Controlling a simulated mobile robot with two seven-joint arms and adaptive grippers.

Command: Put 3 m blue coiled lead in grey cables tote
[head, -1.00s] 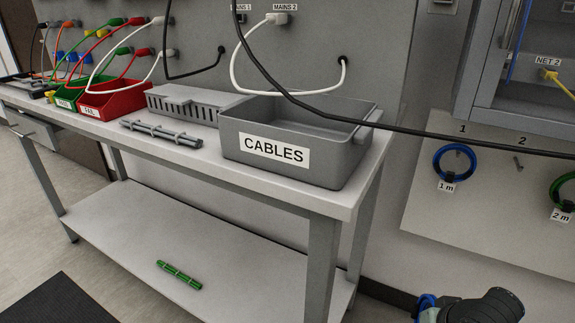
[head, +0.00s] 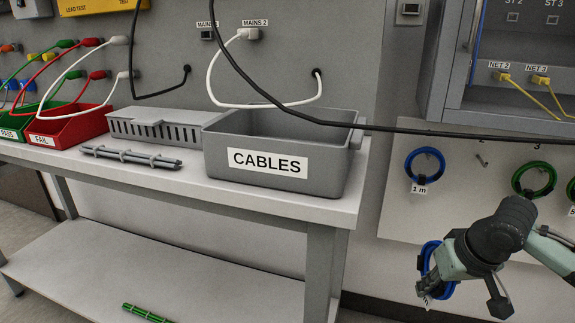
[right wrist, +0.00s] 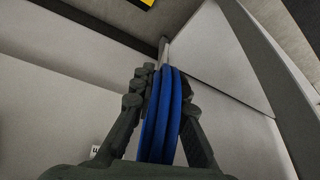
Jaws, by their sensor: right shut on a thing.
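The grey cables tote (head: 335,175) stands on the right end of the bench, labelled CABLES, with its top open. My right gripper (head: 430,285) is at the lower right of the head view, to the right of the bench and lower than the tote. It is shut on a blue coiled lead (head: 428,256). The blue coil (right wrist: 162,115) shows between the two fingers in the right wrist view. No length tag on this coil can be read. My left gripper is not in view.
A blue coil tagged 1 m (head: 425,152) and a green coil (head: 534,165) hang on the wall board. A black cable (head: 300,103) crosses in front of the tote's upper part. Red (head: 70,130) and green bins, a grey slotted box (head: 160,127) and grey rods (head: 130,156) share the bench.

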